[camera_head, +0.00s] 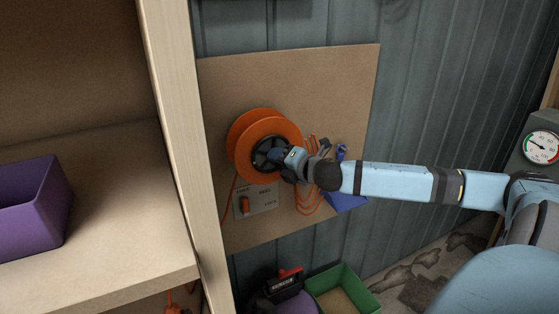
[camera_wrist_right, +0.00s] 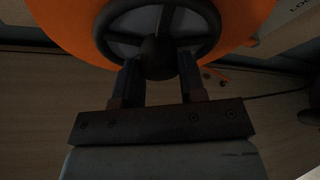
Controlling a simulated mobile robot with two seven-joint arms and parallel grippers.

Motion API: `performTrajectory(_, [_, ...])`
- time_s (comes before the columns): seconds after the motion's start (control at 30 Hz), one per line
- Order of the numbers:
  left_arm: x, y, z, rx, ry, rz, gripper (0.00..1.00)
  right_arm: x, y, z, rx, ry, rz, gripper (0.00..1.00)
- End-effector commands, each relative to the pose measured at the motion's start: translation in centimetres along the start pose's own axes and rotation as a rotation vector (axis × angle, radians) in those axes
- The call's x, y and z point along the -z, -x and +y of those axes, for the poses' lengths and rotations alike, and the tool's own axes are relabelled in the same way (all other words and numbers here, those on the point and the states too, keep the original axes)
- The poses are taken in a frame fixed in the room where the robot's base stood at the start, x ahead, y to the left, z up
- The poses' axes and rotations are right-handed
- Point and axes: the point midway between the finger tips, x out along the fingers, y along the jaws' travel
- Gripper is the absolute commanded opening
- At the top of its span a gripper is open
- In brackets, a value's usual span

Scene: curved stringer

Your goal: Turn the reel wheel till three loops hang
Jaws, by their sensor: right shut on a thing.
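The orange reel (camera_head: 258,131) is mounted on a tan board, with a dark spoked wheel (camera_head: 263,158) at its front. The wheel (camera_wrist_right: 110,38) and the orange reel (camera_wrist_right: 70,20) fill the top of the right wrist view. My right gripper (camera_head: 279,156) is at the wheel, and in the right wrist view its two fingers (camera_wrist_right: 158,72) are shut on the wheel's dark hub knob (camera_wrist_right: 157,56). Orange cord loops (camera_head: 308,200) hang right of the reel, partly hidden by my right arm; I cannot count them. My left gripper is not in view.
A small panel (camera_head: 262,199) with an orange lever (camera_head: 244,206) sits below the reel. A blue item (camera_head: 347,201) is on the board's right. A purple bin (camera_head: 32,208) stands on the left shelf. A green box (camera_head: 341,289) is below, and a gauge (camera_head: 542,147) is at right.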

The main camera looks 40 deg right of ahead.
Motion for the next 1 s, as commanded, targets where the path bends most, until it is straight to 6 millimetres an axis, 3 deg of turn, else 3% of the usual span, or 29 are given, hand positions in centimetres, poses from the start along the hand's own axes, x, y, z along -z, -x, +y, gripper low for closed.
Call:
performTrajectory(0.03, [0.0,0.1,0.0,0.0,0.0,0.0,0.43,-0.3,-0.1,0.3,-0.004,0.002,-0.006,0.14])
performTrajectory(0.07, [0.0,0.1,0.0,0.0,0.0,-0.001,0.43,-0.3,-0.1,0.3,-0.004,0.002,-0.006,0.42])
performTrajectory(0.17, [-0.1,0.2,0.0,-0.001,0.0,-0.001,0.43,-0.3,0.0,0.2,-0.003,0.001,-0.005,0.63])
performTrajectory(0.57, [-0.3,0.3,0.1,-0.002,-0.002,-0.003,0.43,-0.1,0.3,-0.1,0.001,-0.001,-0.002,0.63])
performTrajectory(1.0, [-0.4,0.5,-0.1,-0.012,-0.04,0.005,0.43,0.0,3.7,-0.1,0.002,-0.001,0.0,0.63])
